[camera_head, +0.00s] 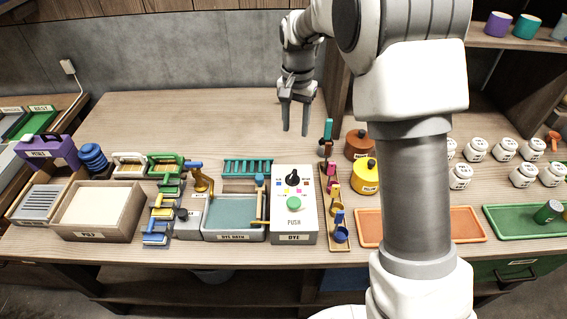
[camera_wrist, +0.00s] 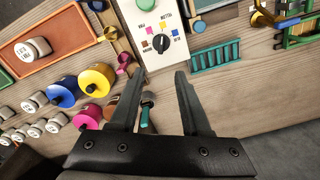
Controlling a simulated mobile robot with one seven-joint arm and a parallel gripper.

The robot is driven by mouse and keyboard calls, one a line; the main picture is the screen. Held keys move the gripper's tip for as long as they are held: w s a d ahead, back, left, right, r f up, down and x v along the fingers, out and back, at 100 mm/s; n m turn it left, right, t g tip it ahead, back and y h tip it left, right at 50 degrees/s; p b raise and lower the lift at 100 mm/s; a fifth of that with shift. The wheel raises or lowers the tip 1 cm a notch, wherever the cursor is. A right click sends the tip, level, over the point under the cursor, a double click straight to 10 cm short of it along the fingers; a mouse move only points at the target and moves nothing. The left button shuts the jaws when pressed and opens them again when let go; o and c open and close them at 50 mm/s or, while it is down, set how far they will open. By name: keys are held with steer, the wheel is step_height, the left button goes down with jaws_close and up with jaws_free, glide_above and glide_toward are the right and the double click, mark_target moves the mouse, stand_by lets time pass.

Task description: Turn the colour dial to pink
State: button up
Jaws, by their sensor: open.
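The colour dial (camera_head: 292,178) is a black knob on the white top of the dye box (camera_head: 281,215), ringed by small coloured patches. In the wrist view the dial (camera_wrist: 161,43) lies just beyond my fingertips, with pink, yellow, blue and brown patches beside it. I cannot tell for sure which patch its pointer faces. The pink patch (camera_wrist: 149,30) shows beside the knob. My gripper (camera_head: 295,131) is open and empty, pointing down above the table behind the box. It also shows in the wrist view (camera_wrist: 159,76), its fingers apart and not touching the dial.
A green push button (camera_head: 293,204) sits in front of the dial. The dye bath (camera_head: 233,218) stands left of the box. A rack of coloured handled tools (camera_head: 338,233), an orange pot (camera_head: 359,144) and a yellow pot (camera_head: 365,175) stand right. The table behind is clear.

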mark_target(293, 174)
step_height(293, 174, down, 18)
steer(key=shift+w+a+r+p, duration=0.1)
steer(key=shift+a+p, duration=0.05)
steer(key=shift+p, duration=0.25)
jaws_close()
stand_by(0.3)
